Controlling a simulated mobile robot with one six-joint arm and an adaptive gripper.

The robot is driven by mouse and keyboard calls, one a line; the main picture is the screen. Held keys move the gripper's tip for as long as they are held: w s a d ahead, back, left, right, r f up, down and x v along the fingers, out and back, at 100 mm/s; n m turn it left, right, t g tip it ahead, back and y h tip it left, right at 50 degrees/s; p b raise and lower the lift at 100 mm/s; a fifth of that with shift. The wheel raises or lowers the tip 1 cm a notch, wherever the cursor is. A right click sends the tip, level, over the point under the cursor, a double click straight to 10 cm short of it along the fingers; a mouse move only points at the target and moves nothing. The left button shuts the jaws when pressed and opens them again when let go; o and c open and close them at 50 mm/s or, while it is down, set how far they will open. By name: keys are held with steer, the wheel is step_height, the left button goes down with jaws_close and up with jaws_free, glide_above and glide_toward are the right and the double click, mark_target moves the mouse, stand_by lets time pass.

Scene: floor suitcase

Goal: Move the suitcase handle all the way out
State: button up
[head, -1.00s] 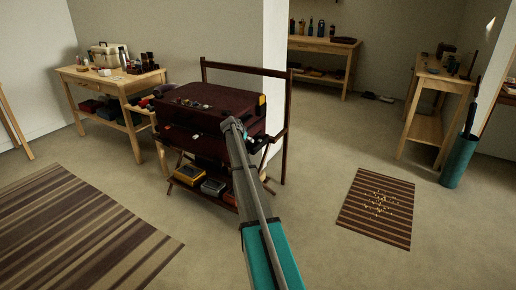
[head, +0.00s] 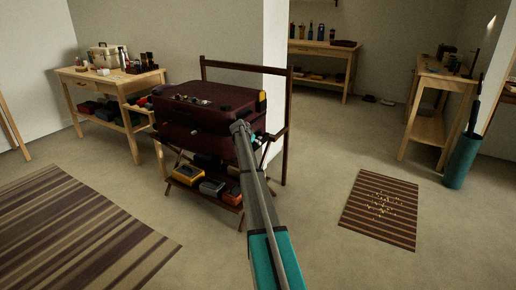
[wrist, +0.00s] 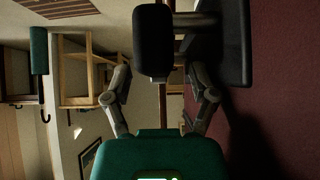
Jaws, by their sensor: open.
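The dark maroon suitcase (head: 205,106) lies on a dark wooden rack in the head view. Its maroon side (wrist: 285,80) fills the right of the wrist view. A black rounded grip (wrist: 152,40), apparently the suitcase handle, stands off a dark base (wrist: 236,42) on that side, joined by short grey parts. My gripper (wrist: 160,85) is open, with one finger on either side below the grip in the wrist view. The grip lies by the fingertips; I cannot tell whether they touch it. In the head view my arm mostly hides my gripper (head: 257,138) at the suitcase's right end.
The rack's tall back frame (head: 288,125) rises close behind the gripper. Small items lie on the suitcase, and toolboxes (head: 211,187) fill the rack's lower shelf. A workbench (head: 112,82) stands at left. A striped mat (head: 380,209) lies on open floor at right.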

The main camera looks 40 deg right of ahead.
steer(key=shift+b+x, duration=0.9)
steer(key=shift+x, duration=0.75)
